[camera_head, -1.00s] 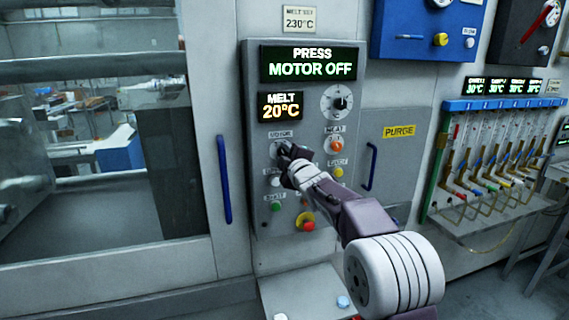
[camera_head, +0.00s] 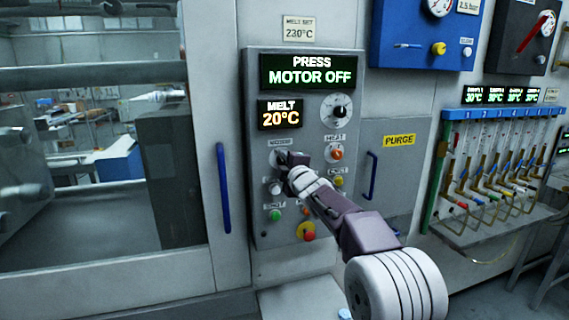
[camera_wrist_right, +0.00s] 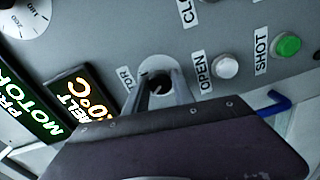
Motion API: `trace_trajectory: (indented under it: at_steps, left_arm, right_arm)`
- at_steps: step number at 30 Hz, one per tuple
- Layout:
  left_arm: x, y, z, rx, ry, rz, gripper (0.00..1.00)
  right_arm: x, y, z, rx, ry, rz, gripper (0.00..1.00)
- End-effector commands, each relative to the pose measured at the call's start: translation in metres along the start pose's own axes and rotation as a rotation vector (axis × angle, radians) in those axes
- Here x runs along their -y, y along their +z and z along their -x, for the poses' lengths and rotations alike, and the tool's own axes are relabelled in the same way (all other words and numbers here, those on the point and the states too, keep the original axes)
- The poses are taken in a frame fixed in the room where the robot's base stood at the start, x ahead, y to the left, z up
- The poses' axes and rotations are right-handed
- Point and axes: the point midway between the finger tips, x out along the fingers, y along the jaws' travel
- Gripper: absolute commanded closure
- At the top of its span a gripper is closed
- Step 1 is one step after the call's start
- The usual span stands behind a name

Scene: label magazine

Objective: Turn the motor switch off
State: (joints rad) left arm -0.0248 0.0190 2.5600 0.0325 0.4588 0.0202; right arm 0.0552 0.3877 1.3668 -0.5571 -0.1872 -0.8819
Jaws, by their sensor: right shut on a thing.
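The motor switch is a dark knob on a round pale plate (camera_head: 272,157) under the MOTOR label on the grey control panel. My right gripper (camera_head: 284,162) is at the switch and hides most of it in the head view. In the right wrist view the gripper (camera_wrist_right: 158,90) has its two fingers around the dark switch knob (camera_wrist_right: 158,80), shut on it. The panel display (camera_head: 311,71) reads PRESS MOTOR OFF. I cannot tell the exact angle of the knob. My left gripper is not in view.
Close by are the heat knob (camera_head: 337,155), the white open button (camera_head: 275,188), the green shot button (camera_head: 275,215) and a red stop button (camera_head: 307,232). A blue door handle (camera_head: 223,188) stands to the left. The melt display (camera_head: 281,113) reads 20°C.

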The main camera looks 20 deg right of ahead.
Motion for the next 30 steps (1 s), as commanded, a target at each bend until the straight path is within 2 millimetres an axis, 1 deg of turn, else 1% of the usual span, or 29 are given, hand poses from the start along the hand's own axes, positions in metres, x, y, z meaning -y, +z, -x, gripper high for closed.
trace_trajectory:
  at_steps: [1,2,3,11,14,17,21,24,27,30]
  left_arm:
    - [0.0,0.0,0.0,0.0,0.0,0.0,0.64]
    - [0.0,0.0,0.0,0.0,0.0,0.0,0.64]
    - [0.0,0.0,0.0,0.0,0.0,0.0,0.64]
    - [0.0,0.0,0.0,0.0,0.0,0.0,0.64]
    - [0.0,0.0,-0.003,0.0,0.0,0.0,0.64]
    - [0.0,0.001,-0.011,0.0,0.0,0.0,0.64]
    - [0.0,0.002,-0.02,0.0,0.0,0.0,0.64]
    - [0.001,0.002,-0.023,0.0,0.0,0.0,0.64]
    - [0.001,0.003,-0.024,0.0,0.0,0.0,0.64]
    - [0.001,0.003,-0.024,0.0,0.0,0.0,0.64]
  right_arm:
    - [0.005,0.0,-0.001,0.001,-0.01,0.002,0.61]
    - [0.005,0.0,-0.001,0.001,-0.01,0.002,0.53]
    - [0.005,0.0,-0.001,0.001,-0.009,0.002,0.48]
    - [0.003,0.0,0.0,0.001,-0.005,0.0,0.48]
    - [0.003,0.0,0.004,0.001,-0.003,0.0,0.48]
    - [0.004,0.0,0.018,0.0,-0.002,0.0,0.48]
    - [0.004,0.0,0.048,0.001,-0.002,0.001,0.48]
    - [0.004,0.0,0.069,0.001,-0.003,0.001,0.48]
    - [0.003,-0.001,0.083,0.001,-0.005,0.001,0.48]
    - [0.003,-0.001,0.09,0.0,-0.006,0.001,0.48]
